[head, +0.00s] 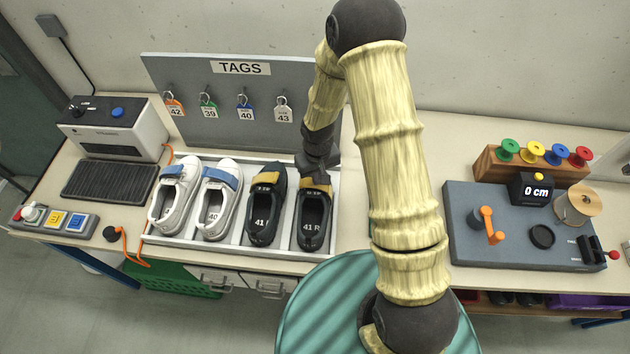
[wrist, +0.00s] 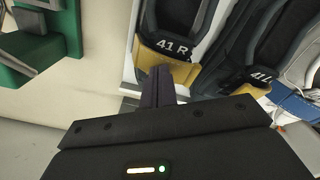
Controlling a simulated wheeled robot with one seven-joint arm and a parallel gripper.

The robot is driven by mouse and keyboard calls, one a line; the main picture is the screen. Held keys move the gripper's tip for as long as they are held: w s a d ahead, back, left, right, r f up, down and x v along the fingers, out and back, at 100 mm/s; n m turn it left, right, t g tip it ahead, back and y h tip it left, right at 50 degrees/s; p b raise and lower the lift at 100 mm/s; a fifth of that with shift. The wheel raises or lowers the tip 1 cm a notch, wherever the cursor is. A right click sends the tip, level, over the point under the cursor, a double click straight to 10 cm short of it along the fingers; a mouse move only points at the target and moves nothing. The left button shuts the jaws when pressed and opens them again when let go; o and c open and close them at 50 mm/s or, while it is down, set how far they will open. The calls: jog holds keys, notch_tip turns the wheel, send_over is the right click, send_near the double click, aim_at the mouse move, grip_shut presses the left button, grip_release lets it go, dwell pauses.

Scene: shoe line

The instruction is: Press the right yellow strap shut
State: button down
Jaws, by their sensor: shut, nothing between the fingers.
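The right yellow strap (head: 316,186) is on the rightmost black shoe (head: 312,222), which stands in the white tray (head: 200,247). In the wrist view the strap (wrist: 185,72) lies across the shoe beside a dark patch reading 41 R. My gripper (head: 318,165) is at the toe end of this shoe, right by the strap. In the wrist view its fingers (wrist: 162,73) are together and empty, with the tips overlapping the strap's edge. I cannot tell whether they touch it, or whether the strap is fully pressed down. The left yellow strap (head: 266,189) is on the neighbouring black shoe (head: 264,222).
Two white shoes with blue straps (head: 222,178) stand left in the tray. The tags board (head: 230,130) rises close behind my gripper. A grey panel with an orange crank (head: 490,225) is at the right.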

jog(key=shift+f, duration=0.4)
jog(key=shift+r, duration=0.1)
notch_tip(320, 180, up, 9)
jog(key=p, duration=0.6)
dwell(0.7)
jog(key=s+d+r+m+t+b, duration=0.2)
jog(key=s+d+r+b, duration=0.6)
jog(key=s, duration=0.4)
jog(key=shift+s+d+r+m+t+b, duration=0.2)
jog(key=shift+d+r+m+t+b, duration=0.15)
jog(key=shift+d+m+b, duration=0.55)
